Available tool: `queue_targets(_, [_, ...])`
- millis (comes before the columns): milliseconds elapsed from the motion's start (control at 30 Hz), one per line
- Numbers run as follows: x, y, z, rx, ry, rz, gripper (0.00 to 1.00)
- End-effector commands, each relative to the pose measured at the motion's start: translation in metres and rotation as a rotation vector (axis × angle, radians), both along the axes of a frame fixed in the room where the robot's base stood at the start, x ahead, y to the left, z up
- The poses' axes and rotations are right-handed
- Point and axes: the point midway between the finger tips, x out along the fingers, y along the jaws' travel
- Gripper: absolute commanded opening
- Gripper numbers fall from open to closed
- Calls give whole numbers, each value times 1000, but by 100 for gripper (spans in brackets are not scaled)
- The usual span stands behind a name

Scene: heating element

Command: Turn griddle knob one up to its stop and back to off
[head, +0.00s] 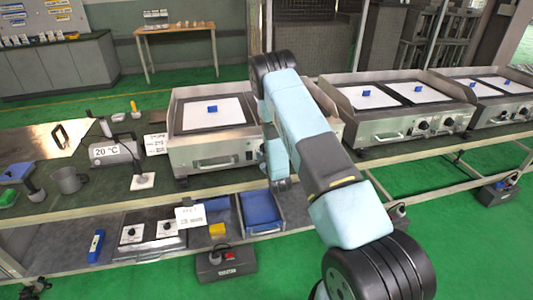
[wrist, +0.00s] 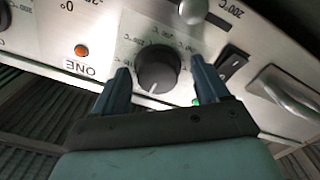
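The black griddle knob one (wrist: 158,65) is in the middle of the wrist view, on a steel front panel with the label "ONE" upside down beside it. Its white mark points toward the bottom of the picture. My gripper (wrist: 162,78) is open, with one blue-grey finger on each side of the knob. A gap shows between each finger and the knob, so I see no grip on it. In the head view my arm hides the knob; the griddle (head: 190,157) stands left of my arm.
In the wrist view, an orange lamp (wrist: 82,50) is left of the knob, a black rocker switch (wrist: 234,64) and a steel handle (wrist: 288,92) right. A green lamp shows beside the right finger. More griddles (head: 395,125) stand at right in the head view.

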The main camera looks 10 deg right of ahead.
Motion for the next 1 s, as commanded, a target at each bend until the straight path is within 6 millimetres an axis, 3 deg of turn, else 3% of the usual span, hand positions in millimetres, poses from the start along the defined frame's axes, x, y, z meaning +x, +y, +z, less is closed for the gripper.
queue_targets(367, [-8, -1, 0, 0, -1, -1, 75])
queue_targets(1000, [-120, 0, -1, -1, 2, -1, 75])
